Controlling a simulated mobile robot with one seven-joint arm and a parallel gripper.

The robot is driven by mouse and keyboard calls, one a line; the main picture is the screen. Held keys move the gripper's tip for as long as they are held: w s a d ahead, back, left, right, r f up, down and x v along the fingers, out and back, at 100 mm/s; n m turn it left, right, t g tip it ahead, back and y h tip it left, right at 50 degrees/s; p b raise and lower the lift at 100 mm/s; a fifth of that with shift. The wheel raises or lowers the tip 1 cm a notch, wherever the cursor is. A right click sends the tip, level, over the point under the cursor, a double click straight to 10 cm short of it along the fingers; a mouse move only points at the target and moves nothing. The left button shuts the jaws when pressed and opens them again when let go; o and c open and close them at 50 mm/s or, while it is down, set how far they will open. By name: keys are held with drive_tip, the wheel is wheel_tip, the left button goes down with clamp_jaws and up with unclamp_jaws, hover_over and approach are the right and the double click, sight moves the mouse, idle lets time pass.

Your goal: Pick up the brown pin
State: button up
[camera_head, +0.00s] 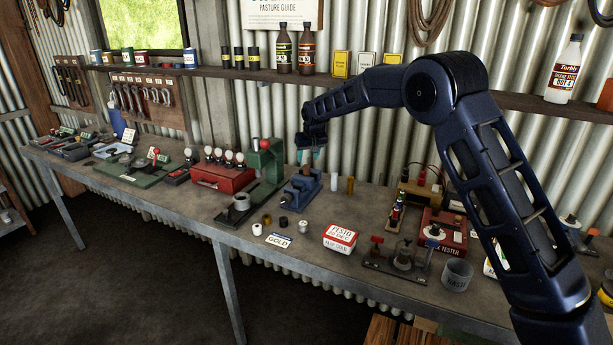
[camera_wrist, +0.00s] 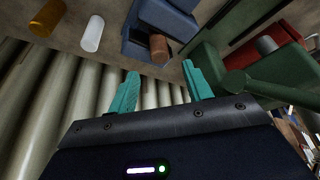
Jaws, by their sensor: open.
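A short brown pin (camera_wrist: 159,47) stands in the blue vise (camera_wrist: 140,42) in the wrist view. In the head view the blue vise (camera_head: 300,190) sits mid-bench, and only a small brown patch of the pin shows near it. My gripper (camera_wrist: 161,70) is open and empty, its teal fingers apart. The pin appears just beyond and between the fingertips, not touching them as far as I can see. In the head view my gripper (camera_head: 310,154) hangs above the vise, close to the corrugated wall. The pin's lower end is hidden in the vise.
A white cylinder (camera_wrist: 92,33) and an amber cylinder (camera_wrist: 47,18) stand beside the vise. A green press (camera_head: 265,170) rises close on the other side. The shelf (camera_head: 235,73) runs above.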

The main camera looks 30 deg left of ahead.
sight(307, 165)
drive_tip(key=shift+x, duration=3)
drive_tip(key=shift+s+d, duration=0.1)
drive_tip(key=shift+s, duration=0.05)
clamp_jaws()
